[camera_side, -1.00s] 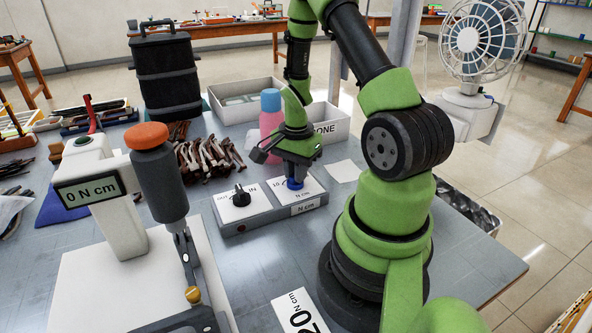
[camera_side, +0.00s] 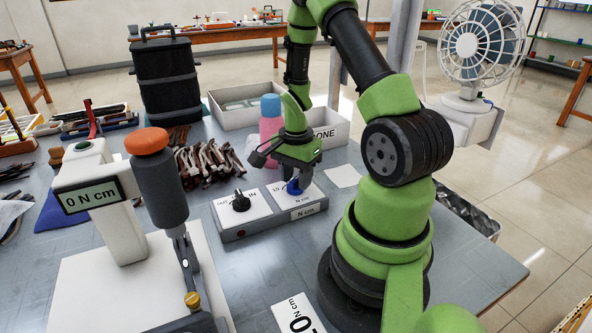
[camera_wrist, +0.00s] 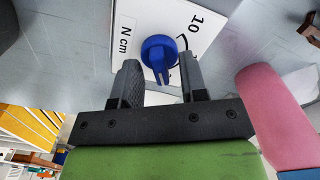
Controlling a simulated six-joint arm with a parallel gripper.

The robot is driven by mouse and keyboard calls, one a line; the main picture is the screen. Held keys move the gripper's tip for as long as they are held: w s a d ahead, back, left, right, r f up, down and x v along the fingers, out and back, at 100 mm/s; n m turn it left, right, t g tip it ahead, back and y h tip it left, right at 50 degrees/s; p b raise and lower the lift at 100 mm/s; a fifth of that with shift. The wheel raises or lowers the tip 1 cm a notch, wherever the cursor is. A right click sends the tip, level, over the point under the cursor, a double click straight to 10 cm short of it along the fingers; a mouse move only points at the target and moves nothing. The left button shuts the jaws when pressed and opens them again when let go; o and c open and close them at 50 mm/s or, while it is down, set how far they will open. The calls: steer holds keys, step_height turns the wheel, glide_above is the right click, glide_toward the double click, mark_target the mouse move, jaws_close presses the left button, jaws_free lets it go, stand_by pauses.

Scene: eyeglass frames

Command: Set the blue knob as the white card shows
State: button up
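The blue knob (camera_side: 293,187) sits on the white dial plate at the right of a grey control box (camera_side: 262,222). In the wrist view the knob (camera_wrist: 159,55) has a slotted bar that points down the picture, and the dial plate (camera_wrist: 190,42) shows "10" and "N cm". My gripper (camera_wrist: 161,75) is open, with one finger on each side of the knob's bar and gaps visible between. In the side view my gripper (camera_side: 296,172) is right at the knob. The white card (camera_side: 297,313) on the table is cut off at the bottom; a large "0" and "N cm" show.
A black knob (camera_side: 240,201) sits left on the same box. A torque tester (camera_side: 90,196) reading "0 N cm" and a grey tool with an orange cap (camera_side: 147,141) stand at left. A pink bottle (camera_side: 270,120), a "DONE" bin (camera_side: 330,130) and brown frames (camera_side: 207,160) are behind.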

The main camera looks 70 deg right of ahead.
mark_target(295, 179)
step_height(295, 179, up, 10)
stand_by(0.5)
steer(key=w+a+r+n+t, duration=0.2)
steer(key=a+r+n+t, duration=0.2)
steer(key=a+r+n, duration=0.55)
steer(key=s+a+r+n+t+y, duration=0.1)
steer(key=s+a+r+n, duration=0.2)
steer(key=a+n, duration=0.1)
steer(key=s+a+r+n+t+y, duration=0.1)
steer(key=s+a+r+n+t, duration=0.1)
steer(key=a, duration=0.5)
steer(key=shift+s+r+n, duration=0.7)
steer(key=shift+s+n, duration=0.15)
stand_by(1.4)
